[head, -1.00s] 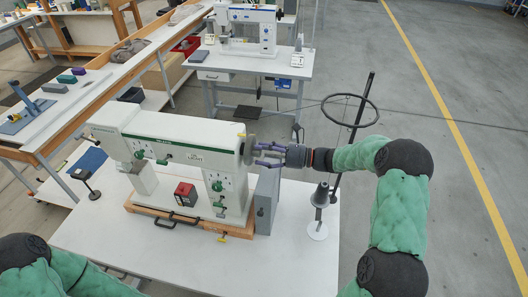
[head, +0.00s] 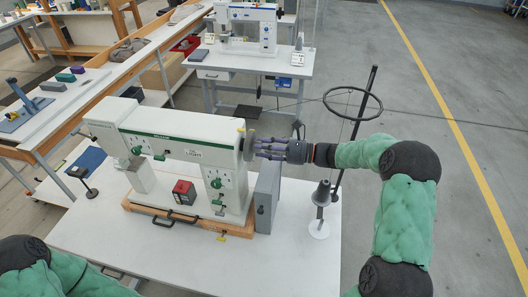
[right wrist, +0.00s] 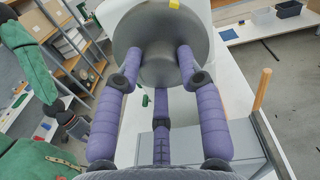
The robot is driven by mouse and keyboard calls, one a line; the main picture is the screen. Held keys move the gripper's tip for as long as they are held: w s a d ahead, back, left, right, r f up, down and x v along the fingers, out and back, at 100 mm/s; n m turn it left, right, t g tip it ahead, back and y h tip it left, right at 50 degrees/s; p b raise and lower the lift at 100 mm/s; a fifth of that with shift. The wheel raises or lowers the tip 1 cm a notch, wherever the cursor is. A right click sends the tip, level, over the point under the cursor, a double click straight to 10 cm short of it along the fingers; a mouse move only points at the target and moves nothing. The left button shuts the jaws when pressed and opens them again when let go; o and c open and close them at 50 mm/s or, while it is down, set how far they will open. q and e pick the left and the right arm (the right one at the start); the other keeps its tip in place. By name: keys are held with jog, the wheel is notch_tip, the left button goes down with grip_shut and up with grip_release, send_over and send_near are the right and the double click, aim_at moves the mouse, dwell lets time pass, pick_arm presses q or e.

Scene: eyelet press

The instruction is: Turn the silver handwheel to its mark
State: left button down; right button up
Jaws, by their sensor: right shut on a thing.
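The silver handwheel (head: 248,145) is on the right end of the white and green press (head: 178,133). In the right wrist view the handwheel (right wrist: 165,62) is a grey disc facing the camera, with a small yellow mark (right wrist: 174,4) at its top edge, on the housing or rim; I cannot tell which. My left gripper is out of the head view; only my left arm shows at lower left.
The press stands on a wooden base on a white table (head: 115,240). A thread stand (head: 358,130) with a ring and cone rises at right, close to my right arm.

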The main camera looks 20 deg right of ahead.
jog(key=shift+r+n+b, duration=0.1)
jog(key=shift+n+b, duration=3)
jog(key=shift+b, duration=0.1)
jog(key=o, duration=1.2)
jog(key=shift+c, duration=0.2)
jog(key=shift+s+d, duration=0.1)
jog(key=v, duration=1.1)
jog(key=shift+s+d, duration=0.25)
jog(key=shift+s, duration=0.05)
